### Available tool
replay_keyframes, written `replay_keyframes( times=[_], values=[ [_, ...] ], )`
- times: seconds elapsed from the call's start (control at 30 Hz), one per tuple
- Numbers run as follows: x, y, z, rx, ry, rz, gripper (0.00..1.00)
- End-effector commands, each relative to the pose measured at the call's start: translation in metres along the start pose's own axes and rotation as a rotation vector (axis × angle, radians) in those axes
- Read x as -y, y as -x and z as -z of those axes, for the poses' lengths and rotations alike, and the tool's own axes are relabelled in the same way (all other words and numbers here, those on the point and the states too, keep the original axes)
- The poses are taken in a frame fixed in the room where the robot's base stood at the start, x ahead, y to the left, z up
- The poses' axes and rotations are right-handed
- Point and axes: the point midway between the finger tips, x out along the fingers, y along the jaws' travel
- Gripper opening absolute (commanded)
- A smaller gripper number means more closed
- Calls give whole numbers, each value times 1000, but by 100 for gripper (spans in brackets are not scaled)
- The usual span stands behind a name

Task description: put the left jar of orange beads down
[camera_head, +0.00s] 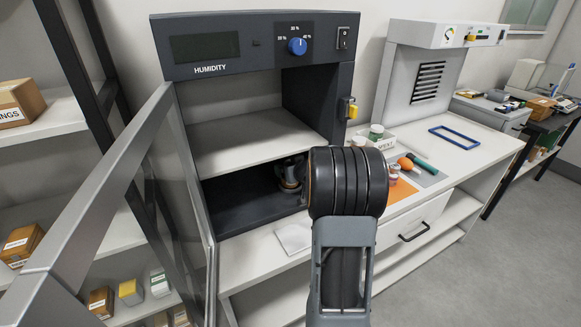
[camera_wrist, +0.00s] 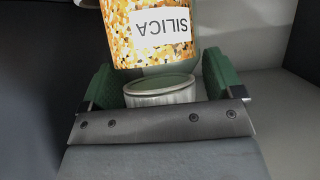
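In the wrist view a glass jar of orange beads (camera_wrist: 160,45) with a white SILICA label stands between the green finger pads of my gripper (camera_wrist: 160,80). Its silver-edged lid (camera_wrist: 160,92) is nearest the camera, and the label reads upside down. The pads meet the jar's sides, so my gripper looks shut on it. In the head view my arm reaches into the open lower part of the humidity cabinet (camera_head: 260,117). The jar and fingertips are mostly hidden there. I cannot tell whether the jar touches the cabinet floor.
The cabinet's glass door (camera_head: 170,180) stands open at the left. A pale shelf (camera_head: 245,145) lies above the dark lower compartment (camera_head: 240,200).

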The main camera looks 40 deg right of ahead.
Motion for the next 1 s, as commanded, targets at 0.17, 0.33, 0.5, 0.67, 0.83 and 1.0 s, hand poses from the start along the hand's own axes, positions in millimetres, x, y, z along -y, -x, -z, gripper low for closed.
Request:
replay_keyframes(
  times=[0.17,0.33,0.5,0.67,0.83,1.0],
  values=[
    [0,0,2,-5,1,0,99],
    [0,1,3,-7,2,0,99],
    [-1,12,5,-9,2,-1,99],
    [-1,41,6,-10,2,-3,99],
    [-1,74,6,-10,3,-3,99],
    [-1,100,5,-9,1,-3,99]
  ],
)
